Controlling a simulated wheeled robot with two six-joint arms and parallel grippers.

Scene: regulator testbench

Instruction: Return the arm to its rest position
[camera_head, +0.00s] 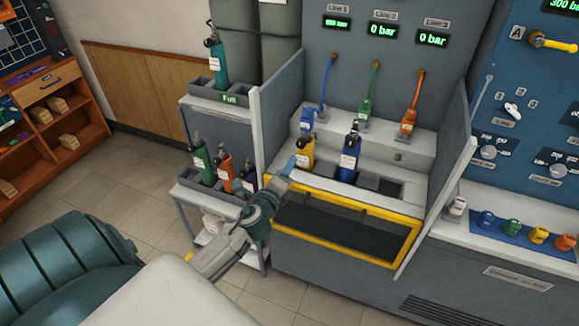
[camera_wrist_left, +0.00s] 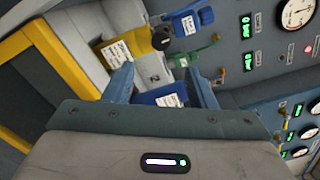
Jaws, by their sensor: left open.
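My left arm reaches in from the lower left in the head view. Its gripper (camera_head: 286,165) is in front of the test bench, close to the yellow bottle (camera_head: 305,156). In the left wrist view the two blue fingers of the left gripper (camera_wrist_left: 163,85) stand apart, with no object held between them. The blue bottle (camera_head: 349,158) stands upright in the bench beside the yellow one. In the wrist view the yellow bottle (camera_wrist_left: 117,52) and the blue bottle (camera_wrist_left: 165,97) show beyond the fingers. My right gripper is not in view.
A grey cart (camera_head: 190,188) with several bottles stands left of the bench. The bench has a yellow-framed front (camera_head: 345,225) and side walls (camera_head: 440,180). A blue mat (camera_head: 520,230) with coloured parts lies on the right counter. Floor (camera_head: 150,190) is free at the left.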

